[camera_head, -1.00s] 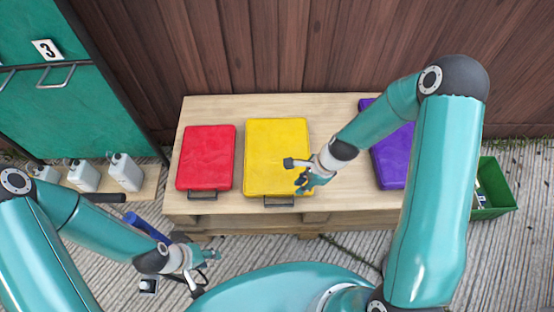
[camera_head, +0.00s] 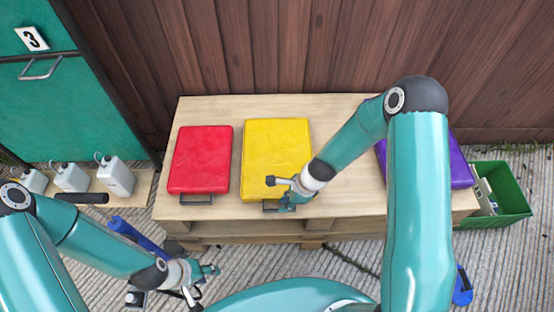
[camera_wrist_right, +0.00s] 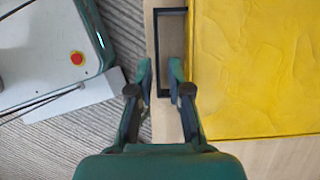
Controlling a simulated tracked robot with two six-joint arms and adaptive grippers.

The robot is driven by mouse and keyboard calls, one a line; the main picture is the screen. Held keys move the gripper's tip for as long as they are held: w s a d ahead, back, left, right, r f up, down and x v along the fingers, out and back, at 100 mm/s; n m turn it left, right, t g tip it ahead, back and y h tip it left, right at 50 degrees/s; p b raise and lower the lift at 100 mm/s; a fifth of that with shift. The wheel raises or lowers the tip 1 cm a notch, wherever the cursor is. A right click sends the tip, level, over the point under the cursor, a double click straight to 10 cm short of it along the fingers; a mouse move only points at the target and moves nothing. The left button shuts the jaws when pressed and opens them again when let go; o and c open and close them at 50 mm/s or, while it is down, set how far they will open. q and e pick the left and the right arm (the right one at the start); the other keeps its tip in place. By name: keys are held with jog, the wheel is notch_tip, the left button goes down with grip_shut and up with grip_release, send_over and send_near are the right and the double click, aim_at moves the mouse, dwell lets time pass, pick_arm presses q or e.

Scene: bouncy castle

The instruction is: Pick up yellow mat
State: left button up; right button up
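The yellow mat (camera_head: 276,150) lies flat on a wooden pallet table (camera_head: 350,195). Its black handle (camera_head: 270,206) is at its near edge, and it also shows in the right wrist view (camera_wrist_right: 157,50). My right gripper (camera_head: 285,198) is over the near edge of the mat beside the handle, partly covering it. In the right wrist view my right gripper (camera_wrist_right: 161,72) is open, with its fingers apart on either side of the handle's outer bar. I cannot tell the height gap. My left gripper (camera_head: 203,284) is open and empty, low in front of the table.
A red mat (camera_head: 201,160) lies left of the yellow one. A purple mat (camera_head: 460,172) is at the right, partly behind my right arm. A green crate (camera_head: 510,205) stands right of the table. White canisters (camera_head: 116,176) stand at the left. A wooden fence is behind.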

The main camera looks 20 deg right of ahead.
jog(key=b+x, duration=0.3)
jog(key=x, duration=0.1)
jog(key=shift+s+f, duration=0.1)
jog(key=shift+f, duration=0.15)
grip_shut()
jog(key=shift+r, duration=0.1)
